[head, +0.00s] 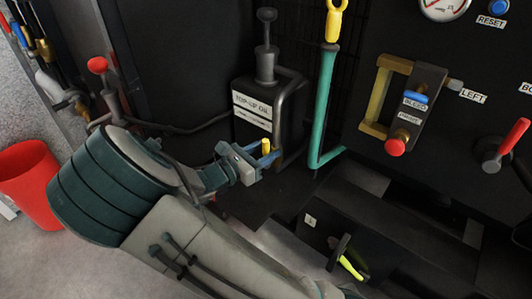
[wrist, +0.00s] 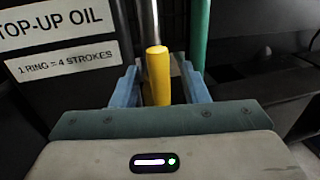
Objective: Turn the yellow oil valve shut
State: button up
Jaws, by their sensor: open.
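A short yellow upright handle (head: 266,146), which appears to be the oil valve's, stands beside the black top-up oil can (head: 262,92). In the wrist view the yellow handle (wrist: 158,76) is upright between my two blue fingers. My gripper (head: 266,154) is open around it, and it fills the middle of the wrist view (wrist: 160,88). A small gap shows beside the handle; I cannot tell whether either finger touches it. The valve's body and the handle's lower end are hidden behind my gripper.
A green pipe (head: 325,105) with a yellow top stands just right of the can. A yellow-green handle (head: 350,267) is low down. A red bin (head: 28,182) stands left.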

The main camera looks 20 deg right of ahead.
jog(key=shift+d, duration=0.15)
grip_shut()
